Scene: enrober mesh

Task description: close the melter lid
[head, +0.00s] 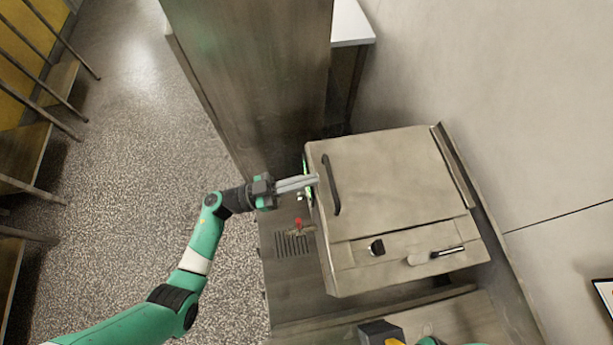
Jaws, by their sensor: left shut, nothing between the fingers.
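The melter is a boxy metal unit with a broad, flat lid (395,175) on top. The lid appears to lie down flat on the box, with no gap that I can make out. A dark bar handle (331,185) runs along the lid's left edge. My left gripper (316,180) comes in from the left with its fingers shut and empty. Its tips are at the lid's left edge, just left of the handle; whether they touch it I cannot tell.
A red knob (298,223) and vent slots (292,245) are left of the box. A tall metal cabinet (255,75) stands behind. A wall is at right.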

